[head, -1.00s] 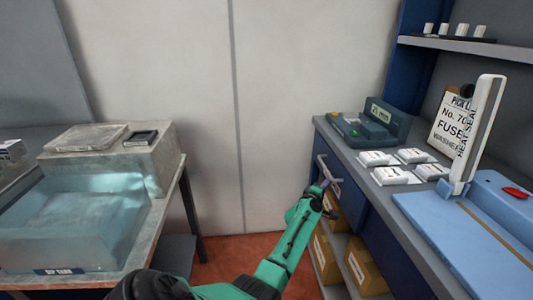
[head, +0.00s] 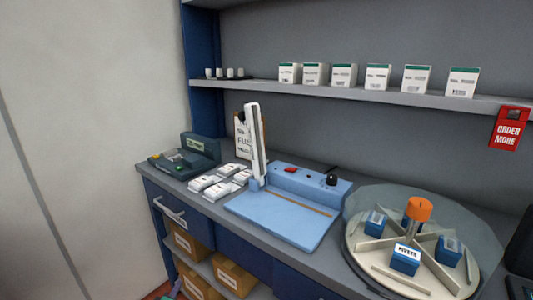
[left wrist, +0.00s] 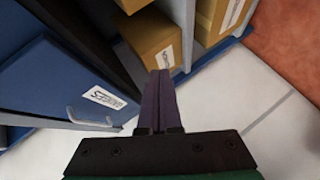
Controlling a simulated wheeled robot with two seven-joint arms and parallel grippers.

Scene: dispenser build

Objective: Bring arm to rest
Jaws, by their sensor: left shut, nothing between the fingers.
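My left gripper (left wrist: 160,82) is shut and empty in the left wrist view, its two dark purple fingers pressed together. It is in front of the workbench's lower part, close to the cardboard boxes (left wrist: 152,38) on the lower shelf. In the head view only a small bit of my left arm's end (head: 173,291) shows at the bottom edge, left of the bench. My right gripper is in neither view.
The bench has a drawer with a handle (head: 170,213), a green machine (head: 186,157), white packets (head: 216,184), a blue heat sealer (head: 285,212) and a turntable (head: 372,272) with blue boxes. White cartons (head: 343,76) line the shelf. Floor shows beside the boxes.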

